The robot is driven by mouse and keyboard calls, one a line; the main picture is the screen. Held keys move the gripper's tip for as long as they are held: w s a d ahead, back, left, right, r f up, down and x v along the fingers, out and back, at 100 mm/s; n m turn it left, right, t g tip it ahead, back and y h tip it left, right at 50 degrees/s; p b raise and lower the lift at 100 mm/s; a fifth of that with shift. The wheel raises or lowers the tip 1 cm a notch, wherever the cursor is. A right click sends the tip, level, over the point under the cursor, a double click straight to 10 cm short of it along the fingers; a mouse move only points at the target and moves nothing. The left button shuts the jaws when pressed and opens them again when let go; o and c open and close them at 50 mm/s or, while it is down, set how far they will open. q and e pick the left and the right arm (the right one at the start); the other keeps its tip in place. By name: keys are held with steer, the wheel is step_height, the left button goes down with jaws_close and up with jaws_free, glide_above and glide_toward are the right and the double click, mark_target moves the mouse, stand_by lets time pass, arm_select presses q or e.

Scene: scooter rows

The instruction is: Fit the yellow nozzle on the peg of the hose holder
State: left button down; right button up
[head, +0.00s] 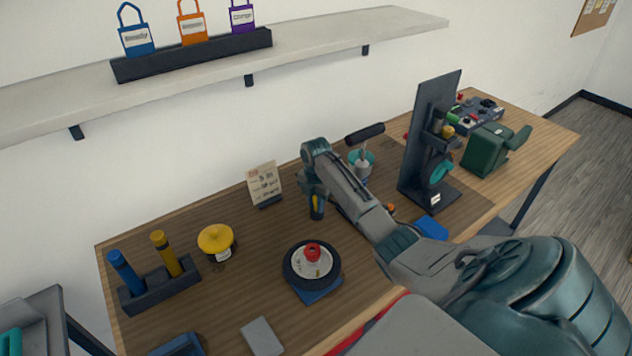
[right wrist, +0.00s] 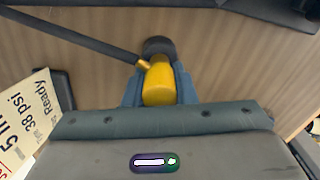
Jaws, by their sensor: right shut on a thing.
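The yellow nozzle (right wrist: 158,82) is between the blue fingers of my right gripper (right wrist: 159,96) in the right wrist view. It has a dark round end and a small brass fitting, where a thin dark bar or hose meets it. In the head view my right gripper (head: 316,207) is shut on the nozzle above the bench, right of the note card. A tall dark stand (head: 420,138), seemingly the hose holder, is farther right, apart from the gripper. It carries dark fittings, a small yellow part and a teal ring; I cannot make out its peg clearly. My left gripper is not in view.
A pump with a black handle (head: 365,133) stands behind my right arm. A wheel (head: 312,264), a yellow-lidded jar (head: 216,242), a note card (head: 265,184) and a tube rack (head: 160,288) stand on the bench. A green device (head: 484,150) is right of the stand.

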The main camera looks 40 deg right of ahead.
steer(key=o, duration=1.1)
step_height(320, 180, up, 10)
steer(key=b, duration=0.3)
steer(key=shift+r+b, duration=0.3)
steer(key=shift+r, duration=0.15)
